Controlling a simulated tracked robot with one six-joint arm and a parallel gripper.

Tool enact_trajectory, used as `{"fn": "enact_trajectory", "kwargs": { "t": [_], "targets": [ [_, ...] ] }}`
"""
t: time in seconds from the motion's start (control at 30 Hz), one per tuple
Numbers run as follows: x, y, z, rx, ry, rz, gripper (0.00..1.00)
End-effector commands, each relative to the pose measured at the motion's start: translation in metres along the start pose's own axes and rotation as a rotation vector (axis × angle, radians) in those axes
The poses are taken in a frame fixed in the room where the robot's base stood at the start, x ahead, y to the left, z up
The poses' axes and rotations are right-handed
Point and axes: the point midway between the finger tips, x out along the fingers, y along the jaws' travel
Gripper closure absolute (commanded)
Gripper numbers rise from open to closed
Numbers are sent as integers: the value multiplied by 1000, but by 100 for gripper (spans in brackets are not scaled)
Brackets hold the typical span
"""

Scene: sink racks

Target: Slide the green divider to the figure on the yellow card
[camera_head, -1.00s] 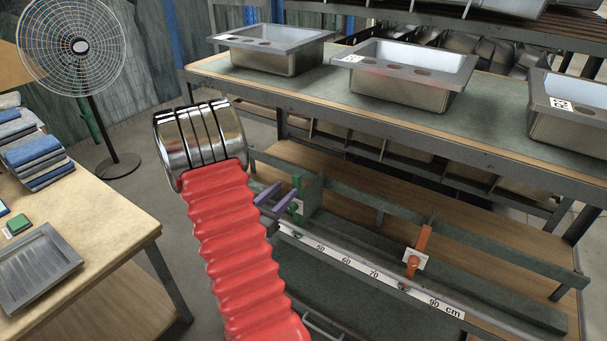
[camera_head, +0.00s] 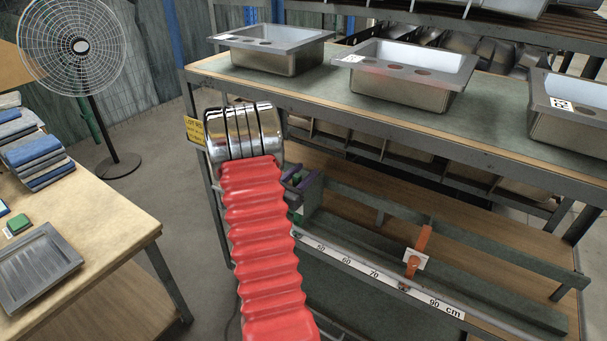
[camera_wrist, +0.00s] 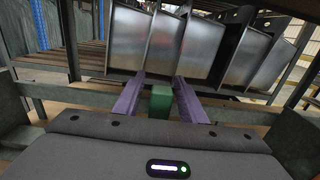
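The green divider (camera_wrist: 161,101) stands between the two purple fingers of my gripper (camera_wrist: 160,78) in the wrist view. A small gap shows on each side of it, so the gripper looks open around it. In the head view the purple fingertips (camera_head: 299,181) are at the rail's left end, and my arm hides most of the divider.
An orange divider (camera_head: 424,240) with a white plate stands on the rail between the 70 and 90 marks. Steel sinks (camera_head: 408,77) sit on the shelf above. Several metal bins (camera_wrist: 192,45) show beyond the fingers. The rail between my gripper and the orange divider looks clear.

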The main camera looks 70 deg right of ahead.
Motion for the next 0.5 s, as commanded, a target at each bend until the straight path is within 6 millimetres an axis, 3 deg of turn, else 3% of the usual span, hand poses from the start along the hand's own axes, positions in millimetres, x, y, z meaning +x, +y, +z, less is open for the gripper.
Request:
{"fn": "enact_trajectory", "kwargs": {
  "t": [0.17, 0.5],
  "targets": [
    [0, 0, 0, 0, 0, 0, 63],
    [0, 0, 0, 0, 0, -1, 87]
  ]
}}
